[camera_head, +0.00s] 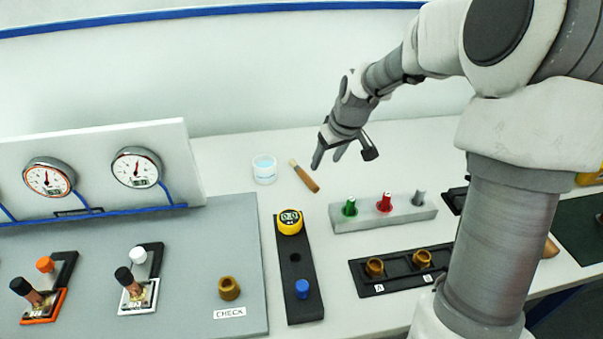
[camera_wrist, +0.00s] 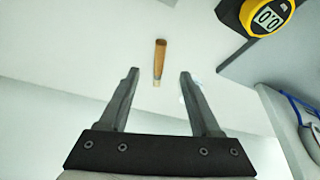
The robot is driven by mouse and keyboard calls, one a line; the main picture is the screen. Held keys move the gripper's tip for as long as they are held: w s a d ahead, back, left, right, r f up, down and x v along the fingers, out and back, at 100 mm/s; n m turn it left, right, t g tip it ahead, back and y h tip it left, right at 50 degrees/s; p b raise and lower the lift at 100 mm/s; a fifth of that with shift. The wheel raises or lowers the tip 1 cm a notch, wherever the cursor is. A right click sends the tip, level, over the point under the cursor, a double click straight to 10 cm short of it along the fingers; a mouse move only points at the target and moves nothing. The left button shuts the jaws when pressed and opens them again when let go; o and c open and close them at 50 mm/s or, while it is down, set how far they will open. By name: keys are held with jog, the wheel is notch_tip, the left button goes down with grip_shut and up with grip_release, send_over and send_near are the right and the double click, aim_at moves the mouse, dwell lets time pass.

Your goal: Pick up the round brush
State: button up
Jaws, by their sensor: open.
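The round brush (camera_head: 304,177) lies on the white table, with a wooden handle and a pale tip. In the wrist view the brush (camera_wrist: 160,60) lies ahead of the fingertips, roughly centred between them, with its pale tip toward my gripper. My gripper (camera_head: 327,158) is above the table, just right of the brush in the head view. In the wrist view my gripper (camera_wrist: 160,72) has its two fingers spread wide with nothing between them.
A white cup (camera_head: 264,169) stands close left of the brush. A grey block with green, red and grey plugs (camera_head: 383,212) sits to the right. A black strip with a yellow gauge (camera_head: 296,265) lies in front. Gauges (camera_head: 136,168) stand left.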

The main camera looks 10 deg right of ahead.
send_over(313, 183)
jog(key=s+d, duration=0.1)
jog(key=s, duration=0.2)
notch_tip(313, 183, down, 7)
jog(key=shift+w+r, duration=0.1)
jog(key=shift+w, duration=0.05)
jog(key=shift+b+x, duration=0.3)
jog(key=shift+x, duration=2.35)
jog(key=shift+r, duration=0.1)
grip_shut()
